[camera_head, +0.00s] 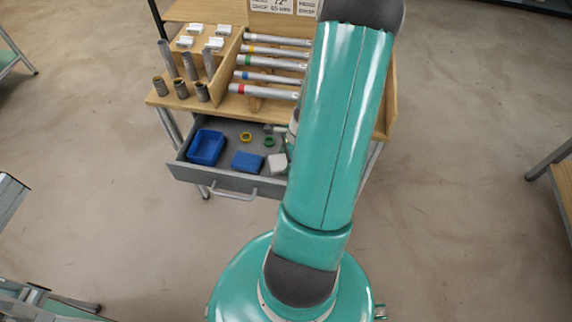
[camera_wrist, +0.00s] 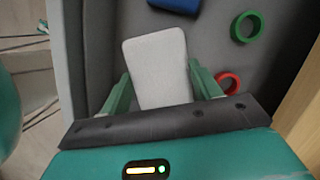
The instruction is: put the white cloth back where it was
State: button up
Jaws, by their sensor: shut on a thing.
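The white cloth (camera_wrist: 158,68) is a small pale block-like piece with rounded corners between my gripper's (camera_wrist: 160,88) two green fingers in the wrist view. My gripper is shut on it, inside or just above the open drawer. In the head view the cloth (camera_head: 277,163) shows at the drawer's right part, next to my arm. The drawer (camera_head: 222,177) is grey and pulled out under the workbench. My arm hides the drawer's right end and most of the gripper in the head view. I cannot tell whether the cloth touches the drawer floor.
The drawer also holds a blue open bin (camera_head: 206,147), a blue block (camera_head: 248,162), a yellow ring (camera_head: 246,137) and a green ring (camera_head: 269,142). The wrist view shows a red ring (camera_wrist: 228,82) close right of the gripper. Tubes (camera_head: 270,77) lie on the bench above.

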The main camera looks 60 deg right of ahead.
jog(key=shift+f, duration=1.65)
jog(key=shift+f, duration=0.1)
jog(key=o, duration=1)
